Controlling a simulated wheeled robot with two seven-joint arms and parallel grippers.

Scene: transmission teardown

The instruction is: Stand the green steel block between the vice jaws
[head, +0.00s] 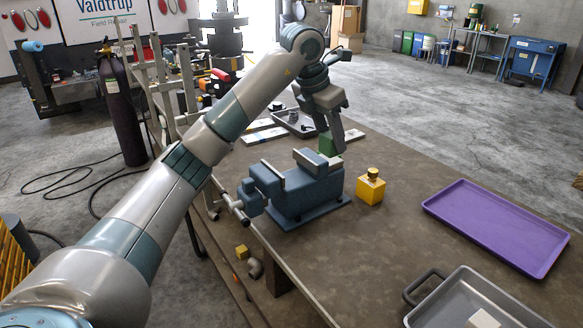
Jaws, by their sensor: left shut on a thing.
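The blue-grey vice (300,195) stands on the brown bench top, left of centre. Its jaws are apart, with a gap between the movable jaw at left and the fixed jaw at right. My left gripper (335,146) is behind the vice's right end, pointing down, shut on the green steel block (327,144). The vice's fixed jaw hides the block's lower part, so I cannot tell whether the block touches the bench. The block is outside the jaw gap. My right gripper is not in view.
A yellow block with a knob (370,187) stands just right of the vice. A purple tray (497,227) and a grey metal pan (475,300) lie farther right. A dark tray (295,123) with parts sits behind the vice. The bench between vice and purple tray is mostly clear.

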